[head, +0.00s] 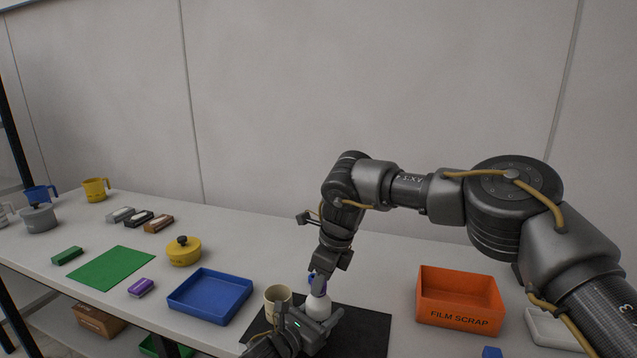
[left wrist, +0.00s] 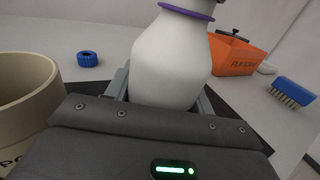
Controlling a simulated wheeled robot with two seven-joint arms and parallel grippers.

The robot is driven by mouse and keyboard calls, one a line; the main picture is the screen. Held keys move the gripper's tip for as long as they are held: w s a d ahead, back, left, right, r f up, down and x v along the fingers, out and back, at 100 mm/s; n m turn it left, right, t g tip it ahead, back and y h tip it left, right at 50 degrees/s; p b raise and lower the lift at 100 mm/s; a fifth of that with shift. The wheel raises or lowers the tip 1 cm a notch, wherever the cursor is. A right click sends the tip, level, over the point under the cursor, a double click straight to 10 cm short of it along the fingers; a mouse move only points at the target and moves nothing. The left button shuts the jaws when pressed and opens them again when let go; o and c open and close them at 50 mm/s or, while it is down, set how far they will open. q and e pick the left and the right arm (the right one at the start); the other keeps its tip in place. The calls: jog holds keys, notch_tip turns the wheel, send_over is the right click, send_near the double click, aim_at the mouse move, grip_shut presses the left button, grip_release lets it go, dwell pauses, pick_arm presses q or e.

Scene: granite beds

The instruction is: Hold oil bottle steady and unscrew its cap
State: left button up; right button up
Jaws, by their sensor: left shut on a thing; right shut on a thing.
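The white oil bottle (head: 317,307) stands upright on the dark mat; it also shows large in the left wrist view (left wrist: 170,62), with a purple collar at its neck. My left gripper (head: 313,320) is shut around the bottle's body, a finger on each side in the left wrist view (left wrist: 165,98). My right gripper (head: 320,284) points down from above and is shut at the bottle's top. Its fingers mostly hide the cap, and the top is cut off in the left wrist view. Some blue shows around the right fingertips.
A beige mug (head: 278,293) stands close left of the bottle. A blue ribbed ring-like piece (left wrist: 87,58) lies behind the mug. A blue tray (head: 210,296) is left, an orange FILM SCRAP bin (head: 460,297) right. A blue brush (left wrist: 293,90) lies right.

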jog(key=shift+r, duration=0.55)
jog(key=shift+r, duration=0.35)
jog(key=shift+r, duration=0.65)
jog(key=shift+a+v, duration=0.2)
jog(key=shift+v, duration=0.7)
jog(key=shift+a+v, duration=0.2)
jog(key=shift+v, duration=0.7)
pick_arm(q)
jog(key=o, duration=1.2)
jog(key=shift+c, duration=0.2)
pick_arm(e)
jog(key=shift+w, duration=0.15)
pick_arm(q)
jog(key=shift+a, duration=0.1)
jog(key=v, duration=1.2)
pick_arm(e)
jog(key=shift+r, duration=0.1)
